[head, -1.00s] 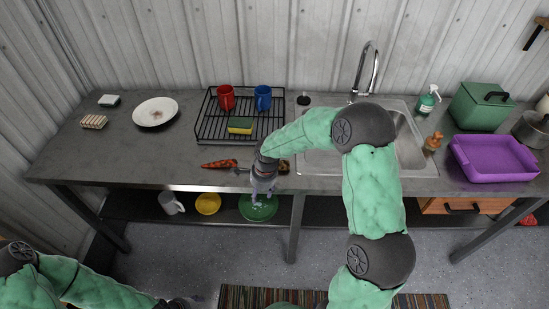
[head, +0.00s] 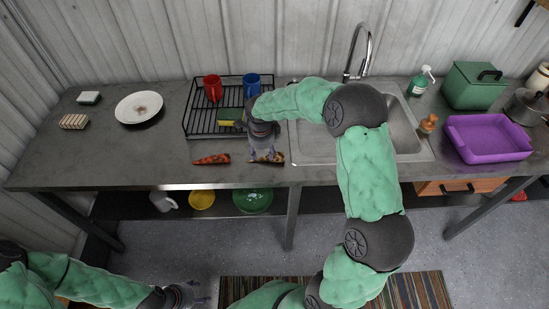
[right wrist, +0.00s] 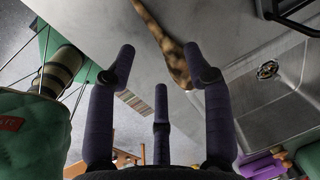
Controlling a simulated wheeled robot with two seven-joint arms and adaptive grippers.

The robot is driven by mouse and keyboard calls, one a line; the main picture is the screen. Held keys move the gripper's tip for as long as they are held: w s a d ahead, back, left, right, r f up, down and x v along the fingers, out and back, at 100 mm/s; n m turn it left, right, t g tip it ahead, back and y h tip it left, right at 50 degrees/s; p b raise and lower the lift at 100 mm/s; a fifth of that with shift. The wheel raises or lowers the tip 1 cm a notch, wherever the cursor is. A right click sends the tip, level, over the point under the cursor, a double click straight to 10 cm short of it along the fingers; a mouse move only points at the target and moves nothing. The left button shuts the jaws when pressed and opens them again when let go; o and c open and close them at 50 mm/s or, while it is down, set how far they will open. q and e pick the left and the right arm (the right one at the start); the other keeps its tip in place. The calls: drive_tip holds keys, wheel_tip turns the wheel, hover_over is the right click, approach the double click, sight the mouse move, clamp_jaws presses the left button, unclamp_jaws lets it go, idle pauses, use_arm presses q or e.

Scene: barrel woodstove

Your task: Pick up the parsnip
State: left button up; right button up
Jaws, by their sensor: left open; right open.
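The parsnip (head: 277,158), a tan tapered root with dark blotches, lies near the front edge of the grey counter. In the head view my right gripper (head: 265,153) is just above it and partly hides it. In the right wrist view the parsnip (right wrist: 168,42) runs past the right finger's tip, and my right gripper (right wrist: 160,72) has its fingers spread with nothing between them. I cannot tell whether a finger touches it. My left gripper (head: 195,294) is open and empty, low at the left, away from the counter.
Behind are a black dish rack (head: 195,132) with a red and a blue mug and a sponge. The sink (head: 400,143) is to the right, with a purple tray (head: 462,142) beyond. The counter's left front is clear.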

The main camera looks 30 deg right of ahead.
sight(262, 159)
drive_tip(key=f, duration=0.3)
drive_tip(key=w+f, duration=0.1)
drive_tip(key=f, duration=0.1)
drive_tip(key=shift+b, duration=0.35)
drive_tip(key=shift+r, duration=0.1)
clamp_jaws()
